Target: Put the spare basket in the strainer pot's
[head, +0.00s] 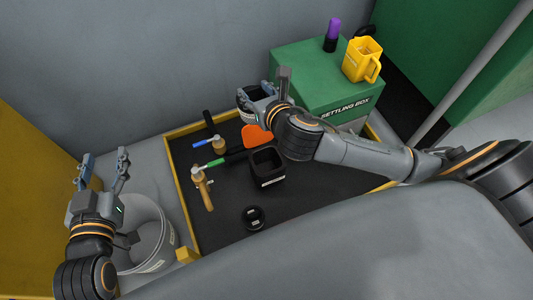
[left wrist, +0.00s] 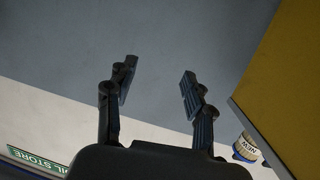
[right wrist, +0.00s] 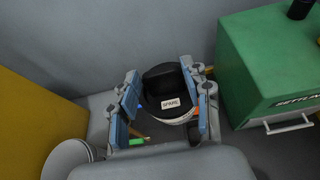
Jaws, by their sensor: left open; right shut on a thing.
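My right gripper (head: 268,90) is shut on a dark, round spare basket (head: 245,97) at the back of the black tray. In the right wrist view the basket (right wrist: 165,78) is black with a white label that seems to read SPARE, and it sits between the fingers (right wrist: 163,95). A pale rim shows just under it; I cannot tell whether it belongs to the basket. A black square pot (head: 279,178) with an open top and white label stands on the tray, apart from the gripper. My left gripper (head: 104,166) is open and empty above a pale bucket.
The black tray (head: 310,205) has a yellow rim. Blue-handled (head: 204,142) and green-handled (head: 213,163) tools, an orange piece (head: 257,136) and a small round black part (head: 253,217) lie on it. A green settling box (head: 310,75) bears a yellow jug (head: 360,60). The bucket (head: 150,235) stands left.

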